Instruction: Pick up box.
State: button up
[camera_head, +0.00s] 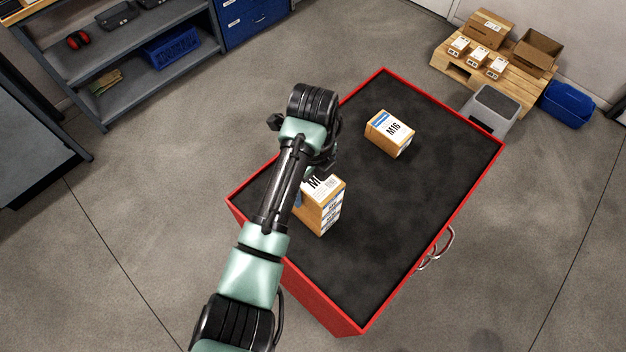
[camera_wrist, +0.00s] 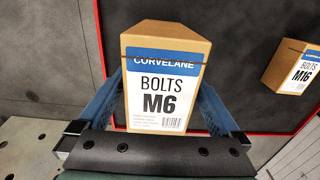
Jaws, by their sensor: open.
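A cardboard box labelled "BOLTS M6" (camera_wrist: 160,80) with a blue "CORVELANE" band fills the middle of the wrist view. In the head view this box (camera_head: 322,212) stands on the black top of the red-edged cart, partly covered by my arm. My gripper (camera_wrist: 162,90) is open, with one blue finger on each side of the M6 box. I cannot tell whether either finger touches it. A second box, labelled M16 (camera_head: 390,133), stands farther back on the cart and at the right in the wrist view (camera_wrist: 293,68).
The cart top (camera_head: 400,220) is clear between and around the two boxes, with a raised red rim. A pallet (camera_head: 470,75) with cartons, a grey bin (camera_head: 493,108) and a blue crate (camera_head: 567,104) stand at the back right. A shelf unit (camera_head: 125,70) is at the upper left.

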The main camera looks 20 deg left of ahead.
jog(key=shift+c, duration=0.3)
jog(key=c, duration=1.4)
grip_shut()
jog(key=shift+r, duration=0.15)
